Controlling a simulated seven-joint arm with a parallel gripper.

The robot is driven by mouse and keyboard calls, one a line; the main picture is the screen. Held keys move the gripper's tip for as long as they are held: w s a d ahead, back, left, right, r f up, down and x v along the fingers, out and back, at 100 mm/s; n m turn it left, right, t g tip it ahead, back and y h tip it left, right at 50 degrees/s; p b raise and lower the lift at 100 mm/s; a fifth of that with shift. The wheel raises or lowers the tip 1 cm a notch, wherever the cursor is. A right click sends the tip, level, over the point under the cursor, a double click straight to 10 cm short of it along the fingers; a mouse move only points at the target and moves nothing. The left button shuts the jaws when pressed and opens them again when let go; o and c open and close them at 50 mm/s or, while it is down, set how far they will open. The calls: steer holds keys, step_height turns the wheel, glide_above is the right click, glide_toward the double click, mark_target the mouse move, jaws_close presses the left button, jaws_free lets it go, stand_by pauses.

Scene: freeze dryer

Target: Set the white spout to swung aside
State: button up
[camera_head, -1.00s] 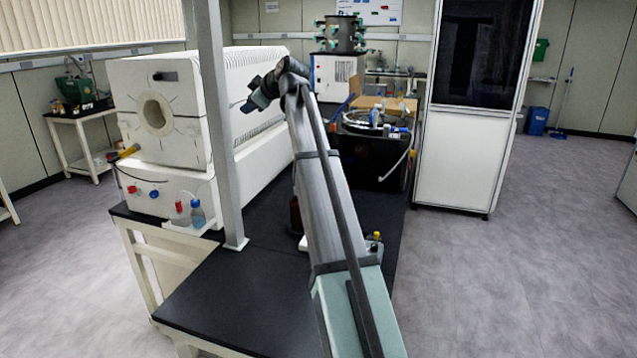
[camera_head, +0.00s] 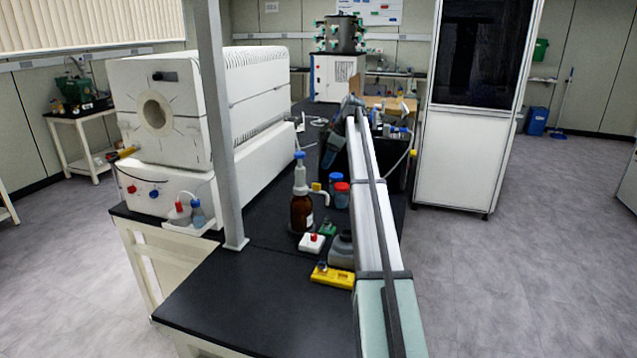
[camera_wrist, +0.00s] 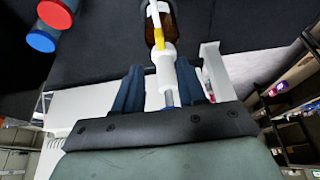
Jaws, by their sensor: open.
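A brown bottle (camera_head: 302,214) stands on the black bench with a white dispenser head (camera_head: 299,178) and blue top on it. A small yellow part (camera_head: 316,187) sits at its right side, and a white piece, seemingly the white spout (camera_head: 326,197), shows just below it. My gripper (camera_head: 328,164) is to the right of and behind the dispenser top. In the wrist view my gripper (camera_wrist: 160,68) is open, with the white dispenser head (camera_wrist: 164,62) appearing between its dark blue fingers; contact cannot be told. The yellow part (camera_wrist: 158,38) and brown bottle (camera_wrist: 152,30) lie beyond the fingertips.
A blue-capped jar (camera_head: 342,190) and a red-capped jar (camera_head: 342,199) stand right of the bottle. A white block (camera_head: 311,244), a grey bottle (camera_head: 341,250) and a yellow tray (camera_head: 332,276) are in front. A grey post (camera_head: 219,120) rises at left.

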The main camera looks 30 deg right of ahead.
mark_target(317, 184)
steer(key=x, duration=1)
steer(key=shift+c, duration=0.2)
jaws_close()
stand_by(0.3)
